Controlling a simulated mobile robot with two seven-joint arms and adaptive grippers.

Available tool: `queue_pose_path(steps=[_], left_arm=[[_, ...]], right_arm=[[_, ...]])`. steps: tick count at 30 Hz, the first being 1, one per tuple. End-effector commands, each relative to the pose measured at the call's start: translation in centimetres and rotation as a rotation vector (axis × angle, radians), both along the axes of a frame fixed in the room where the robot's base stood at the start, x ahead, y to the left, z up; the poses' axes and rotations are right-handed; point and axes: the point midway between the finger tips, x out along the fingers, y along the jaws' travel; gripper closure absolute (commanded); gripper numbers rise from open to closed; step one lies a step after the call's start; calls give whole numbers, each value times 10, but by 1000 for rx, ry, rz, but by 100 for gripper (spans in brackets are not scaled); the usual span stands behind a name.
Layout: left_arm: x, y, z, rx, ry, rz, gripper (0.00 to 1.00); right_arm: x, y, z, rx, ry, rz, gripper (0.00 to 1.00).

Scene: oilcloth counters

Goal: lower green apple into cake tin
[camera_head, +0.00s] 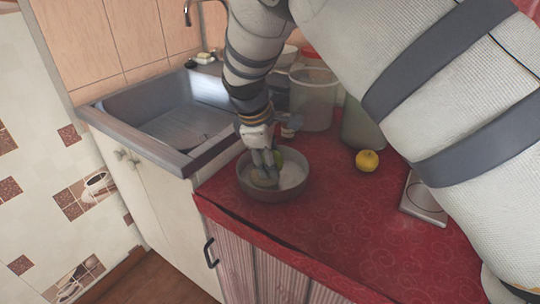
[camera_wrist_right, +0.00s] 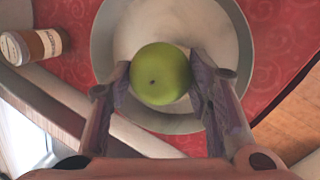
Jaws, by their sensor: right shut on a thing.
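The green apple (camera_wrist_right: 160,74) is between the two fingers of my right gripper (camera_wrist_right: 160,82), which is shut on it. The round grey cake tin (camera_wrist_right: 113,30) lies behind and below the apple in the wrist view. In the head view the cake tin (camera_head: 271,194) stands on the red counter near its front left edge. There my right gripper (camera_head: 265,165) points down into the tin's opening, and only a bit of the apple (camera_head: 279,158) shows behind the fingers. I cannot tell whether the apple touches the tin's floor. My left gripper is not in view.
A metal sink (camera_head: 185,125) adjoins the counter on the left. A lemon (camera_head: 367,161) and a white scale-like object (camera_head: 424,200) lie to the right. A clear container (camera_head: 313,98) stands behind the tin. A labelled jar (camera_wrist_right: 33,45) shows in the wrist view. The red counter (camera_head: 345,225) is clear in front.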

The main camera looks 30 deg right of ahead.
Motion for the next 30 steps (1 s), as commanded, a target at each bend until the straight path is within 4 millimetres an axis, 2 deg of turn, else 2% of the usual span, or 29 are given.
queue_pose_path(steps=[23,24,27,30], left_arm=[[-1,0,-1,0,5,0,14],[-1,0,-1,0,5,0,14],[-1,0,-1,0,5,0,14],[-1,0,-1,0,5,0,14]], right_arm=[[0,0,-9,0,0,0,83],[0,0,-9,0,0,0,50],[0,0,-9,0,0,0,31],[0,0,-9,0,0,0,31]])
